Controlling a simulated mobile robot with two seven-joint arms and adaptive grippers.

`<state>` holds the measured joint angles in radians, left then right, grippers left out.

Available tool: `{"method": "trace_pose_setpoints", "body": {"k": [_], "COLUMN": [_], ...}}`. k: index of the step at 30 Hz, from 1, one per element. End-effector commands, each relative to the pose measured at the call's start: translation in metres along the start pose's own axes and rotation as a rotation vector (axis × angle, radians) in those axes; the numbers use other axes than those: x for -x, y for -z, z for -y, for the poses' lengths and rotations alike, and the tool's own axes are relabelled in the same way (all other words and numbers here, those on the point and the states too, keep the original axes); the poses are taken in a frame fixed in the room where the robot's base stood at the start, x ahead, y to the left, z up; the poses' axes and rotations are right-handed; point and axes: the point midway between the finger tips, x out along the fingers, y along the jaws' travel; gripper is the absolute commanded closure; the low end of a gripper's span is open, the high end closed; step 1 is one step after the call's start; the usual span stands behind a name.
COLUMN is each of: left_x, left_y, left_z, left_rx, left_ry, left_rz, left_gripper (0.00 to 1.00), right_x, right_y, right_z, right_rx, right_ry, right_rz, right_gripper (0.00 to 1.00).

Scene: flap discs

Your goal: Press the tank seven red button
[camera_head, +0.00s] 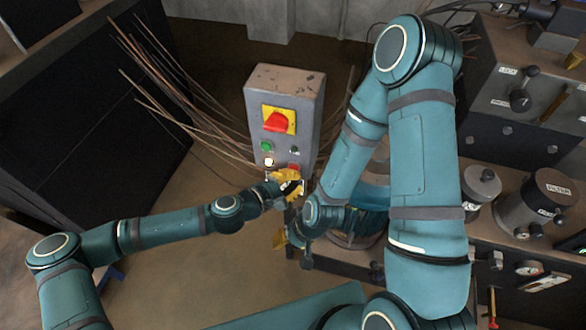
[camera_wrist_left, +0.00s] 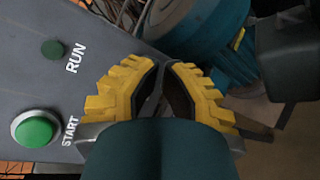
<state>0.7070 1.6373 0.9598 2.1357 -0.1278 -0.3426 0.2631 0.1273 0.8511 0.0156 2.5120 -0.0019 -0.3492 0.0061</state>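A grey control box (camera_head: 256,103) stands in the middle of the head view. Its face carries a green button (camera_head: 266,146), a lit white button (camera_head: 268,161) and a red button (camera_head: 294,167) at the lower right, partly covered by my left gripper (camera_head: 290,183). In the left wrist view, my left gripper (camera_wrist_left: 163,68) has its yellow fingertips together, with nothing seen between them, in front of the panel edge. Whether it touches the red button cannot be told. The green START button (camera_wrist_left: 35,130) is beside the fingers. My right gripper (camera_head: 282,237) is below the box, its fingers unclear. No tank number is readable.
A red rotary switch (camera_head: 277,122) on a yellow plate sits at the top of the box. The RUN lamp (camera_wrist_left: 52,49) is near START. Thin brown rods (camera_head: 165,75) lean at the left. A filter canister (camera_head: 532,203) and other equipment crowd the right.

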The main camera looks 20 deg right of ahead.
Motion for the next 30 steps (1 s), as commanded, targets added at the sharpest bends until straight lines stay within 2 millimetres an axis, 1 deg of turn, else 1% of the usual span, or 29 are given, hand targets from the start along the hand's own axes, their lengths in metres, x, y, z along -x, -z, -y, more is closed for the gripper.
{"method": "trace_pose_setpoints", "body": {"k": [21,30], "left_x": [-0.0038,0.0049], "left_y": [0.0026,-0.0016], "left_z": [-0.0024,0.0025], "left_rx": [0.0,0.001], "left_ry": [-0.001,0.0], "left_rz": [-0.002,-0.002], "left_gripper": [1.0,1.0], "right_x": [-0.0005,0.0003], "right_y": [0.0,0.0001], "right_z": [-0.0002,0.0002], "right_rx": [0.0,0.0], "right_ry": [0.0,0.0], "right_rz": [0.0,0.0], "right_gripper": [0.53,0.53]}}
